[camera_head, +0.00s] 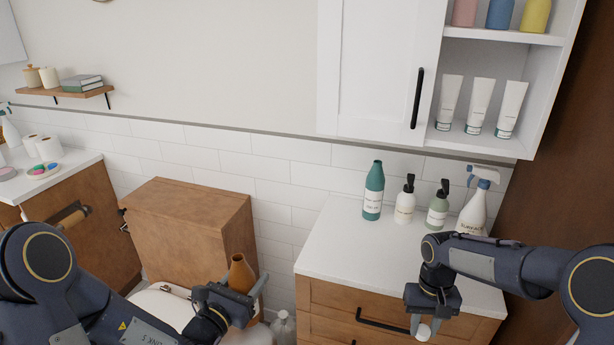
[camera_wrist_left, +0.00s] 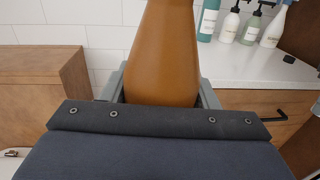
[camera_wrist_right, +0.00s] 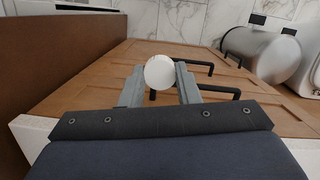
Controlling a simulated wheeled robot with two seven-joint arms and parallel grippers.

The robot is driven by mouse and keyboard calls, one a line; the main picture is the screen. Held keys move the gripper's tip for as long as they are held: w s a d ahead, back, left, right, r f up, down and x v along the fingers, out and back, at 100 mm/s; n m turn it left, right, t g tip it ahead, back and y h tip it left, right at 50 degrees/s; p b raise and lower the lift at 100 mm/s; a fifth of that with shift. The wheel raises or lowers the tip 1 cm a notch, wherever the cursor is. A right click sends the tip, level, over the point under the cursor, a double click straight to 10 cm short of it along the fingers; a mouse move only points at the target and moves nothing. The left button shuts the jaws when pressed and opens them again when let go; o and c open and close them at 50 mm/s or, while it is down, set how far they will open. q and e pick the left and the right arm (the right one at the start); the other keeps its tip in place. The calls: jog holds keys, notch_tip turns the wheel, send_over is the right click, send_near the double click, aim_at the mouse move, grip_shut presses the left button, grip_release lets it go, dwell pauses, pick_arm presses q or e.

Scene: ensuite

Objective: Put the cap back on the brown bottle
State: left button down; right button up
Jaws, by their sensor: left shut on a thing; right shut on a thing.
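The brown bottle (camera_head: 241,273) is held by my left gripper (camera_head: 237,297), left of the white counter in the head view. In the left wrist view the bottle (camera_wrist_left: 162,55) stands between the jaws, its top cut off by the frame. My right gripper (camera_head: 430,318) is in front of the counter drawers and points down. It is shut on a round white cap (camera_wrist_right: 160,72), seen between the fingertips in the right wrist view. The cap (camera_head: 423,332) also shows below the fingers in the head view. Bottle and cap are well apart.
The white counter (camera_head: 335,245) carries a teal bottle (camera_head: 373,190), two pump bottles (camera_head: 405,200) and a spray bottle (camera_head: 474,208) at its back. A wooden cabinet (camera_head: 190,220) stands behind my left gripper. A wall cabinet (camera_head: 385,65) hangs above.

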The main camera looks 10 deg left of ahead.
pick_arm(q)
jog(key=shift+d, duration=0.1)
jog(key=d+f+m+g+h, duration=0.7)
jog(key=d+f, duration=0.5)
jog(key=d, duration=0.3)
jog(key=m+h, duration=0.1)
jog(key=h, duration=0.1)
jog(key=shift+d+h, duration=0.3)
jog(key=shift+h, duration=0.1)
jog(key=shift+f, duration=0.1)
pick_arm(e)
jog(key=a+r+m, duration=0.5)
jog(key=a+r, duration=0.1)
jog(key=a, duration=0.7)
jog(key=w+a+r+m+y, duration=0.1)
jog(key=a+r+m, duration=0.5)
jog(key=a, duration=0.7)
jog(key=shift+r+t, duration=0.4)
jog(key=shift+r, duration=0.2)
jog(key=shift+w, duration=0.1)
jog(key=shift+f, duration=2.05)
